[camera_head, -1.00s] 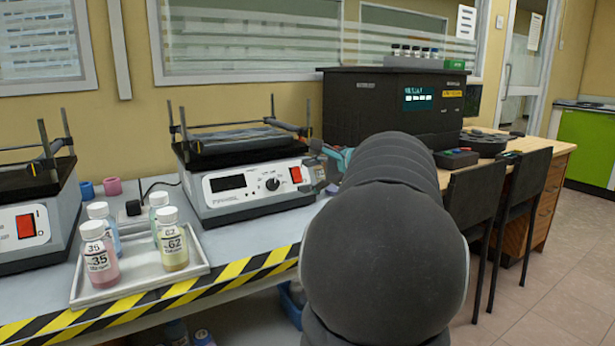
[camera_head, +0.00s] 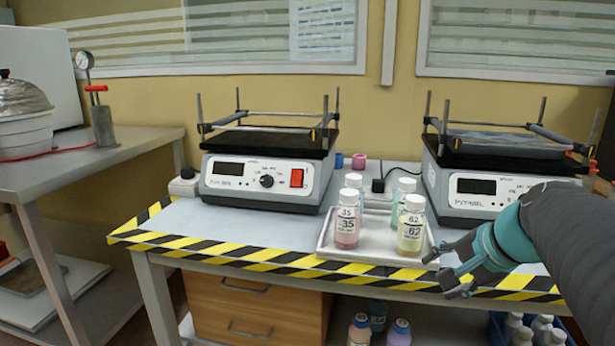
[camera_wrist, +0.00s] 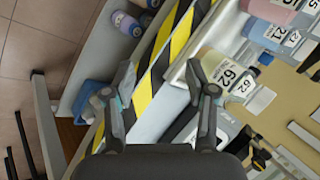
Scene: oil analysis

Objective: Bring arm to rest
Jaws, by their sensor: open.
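My gripper (camera_head: 452,268) is open and empty in the head view, at the table's front edge just right of the white tray (camera_head: 327,238). My arm reaches in from the right edge of the picture. In the wrist view the two fingers (camera_wrist: 160,90) stand apart, with the striped table edge (camera_wrist: 166,52) between and beyond them. The yellow bottle marked 62 (camera_head: 411,226) stands in the tray near my fingertips, apart from them. It also shows in the wrist view (camera_wrist: 222,70), right of the right finger.
Two shakers (camera_head: 262,178) (camera_head: 470,190) stand at the back. Bottles (camera_head: 399,333) and a blue crate (camera_wrist: 88,98) are below the table. Clear tabletop lies left of the tray.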

